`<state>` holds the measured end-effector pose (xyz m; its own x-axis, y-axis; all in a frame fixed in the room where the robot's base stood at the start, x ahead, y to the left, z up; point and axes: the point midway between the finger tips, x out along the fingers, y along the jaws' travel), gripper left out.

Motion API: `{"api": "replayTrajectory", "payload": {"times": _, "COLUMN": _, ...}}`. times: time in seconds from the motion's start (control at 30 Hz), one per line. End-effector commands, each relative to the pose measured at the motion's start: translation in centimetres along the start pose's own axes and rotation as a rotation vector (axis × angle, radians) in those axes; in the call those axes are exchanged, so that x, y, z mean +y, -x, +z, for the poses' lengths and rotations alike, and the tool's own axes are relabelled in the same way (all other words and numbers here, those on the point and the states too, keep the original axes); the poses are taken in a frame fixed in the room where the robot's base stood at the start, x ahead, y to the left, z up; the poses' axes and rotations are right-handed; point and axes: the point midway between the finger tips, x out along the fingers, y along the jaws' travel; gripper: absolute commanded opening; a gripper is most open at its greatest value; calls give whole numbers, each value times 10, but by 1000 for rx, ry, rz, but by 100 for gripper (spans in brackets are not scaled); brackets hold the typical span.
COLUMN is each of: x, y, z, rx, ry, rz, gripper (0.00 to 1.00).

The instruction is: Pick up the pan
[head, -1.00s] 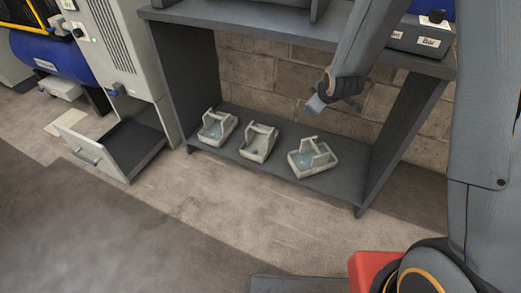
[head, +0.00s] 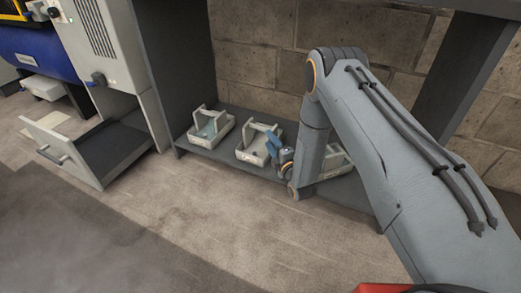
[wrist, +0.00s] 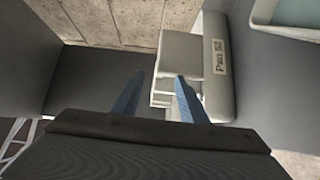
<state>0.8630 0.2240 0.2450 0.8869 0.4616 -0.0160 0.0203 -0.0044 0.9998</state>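Three pale pans with raised handles sit on the low dark shelf: a left pan (head: 203,139), a middle pan (head: 247,157) and a right pan (head: 341,168), partly hidden behind my arm. My gripper (head: 273,143) is low, at the right side of the middle pan in the head view. In the wrist view, my gripper's blue fingers (wrist: 161,80) are apart, with a pale labelled pan (wrist: 219,94) just beyond and beside them. Part of this pan shows between the fingers. I cannot tell whether they touch it.
The dark shelf (head: 228,168) has an upright left side panel (head: 176,65) and a brick wall (head: 255,60) behind. A grey cabinet with an open drawer (head: 62,155) stands at left. The floor (head: 200,230) in front is clear.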

Motion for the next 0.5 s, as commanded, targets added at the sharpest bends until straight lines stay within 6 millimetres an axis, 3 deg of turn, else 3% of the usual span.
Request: {"api": "replayTrajectory", "payload": {"times": 0.5, "x": -6, "y": -44, "z": -1, "rx": 4, "ry": 14, "rz": 19, "gripper": 39}}
